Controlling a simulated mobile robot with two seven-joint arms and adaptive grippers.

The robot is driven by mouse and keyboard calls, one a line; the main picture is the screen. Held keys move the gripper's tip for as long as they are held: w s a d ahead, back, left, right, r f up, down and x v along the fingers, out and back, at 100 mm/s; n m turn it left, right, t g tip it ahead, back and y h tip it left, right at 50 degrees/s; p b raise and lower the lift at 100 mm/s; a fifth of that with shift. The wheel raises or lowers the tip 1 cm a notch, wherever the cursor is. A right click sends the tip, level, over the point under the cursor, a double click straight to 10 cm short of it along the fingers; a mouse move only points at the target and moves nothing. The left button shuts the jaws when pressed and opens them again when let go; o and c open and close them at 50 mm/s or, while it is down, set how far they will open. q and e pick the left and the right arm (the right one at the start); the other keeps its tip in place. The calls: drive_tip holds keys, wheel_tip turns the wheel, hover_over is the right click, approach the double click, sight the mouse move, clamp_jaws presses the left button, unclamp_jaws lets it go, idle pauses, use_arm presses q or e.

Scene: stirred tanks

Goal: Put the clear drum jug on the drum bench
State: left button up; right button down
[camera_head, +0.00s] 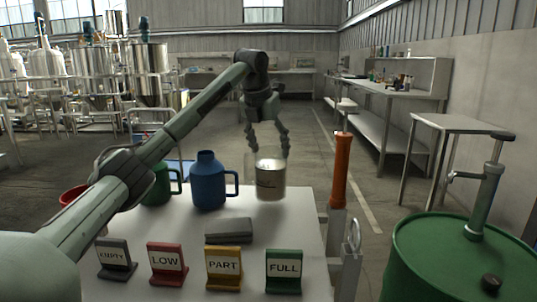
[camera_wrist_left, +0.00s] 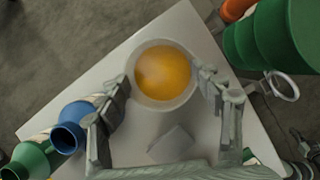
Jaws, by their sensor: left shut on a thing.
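The clear drum jug (camera_head: 270,183) is a see-through vessel with a pale label, at the far right part of a white-topped bench (camera_head: 305,222). In the left wrist view the jug (camera_wrist_left: 163,75) shows from above as a round mouth with amber contents. My left gripper (camera_head: 268,150) reaches down from above and is shut on the jug, one finger on each side. Its fingers also show in the wrist view (camera_wrist_left: 165,98). I cannot tell whether the jug's base touches the bench top. My right gripper is not in view.
A blue jug (camera_head: 208,183) and a green jug (camera_head: 157,187) stand left of the clear one. A grey block (camera_head: 228,231) and several label stands, including FULL (camera_head: 284,270), are nearer. A green drum (camera_head: 450,255) with a pump and a small table (camera_head: 460,124) are right.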

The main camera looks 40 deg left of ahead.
use_arm(q)
drive_tip(key=shift+f, duration=0.8)
drive_tip(key=o, duration=1.9)
drive_tip(key=shift+f, duration=0.15)
drive_tip(key=shift+c, duration=0.2)
drive_tip(key=v, duration=1.2)
drive_tip(key=shift+d, duration=0.1)
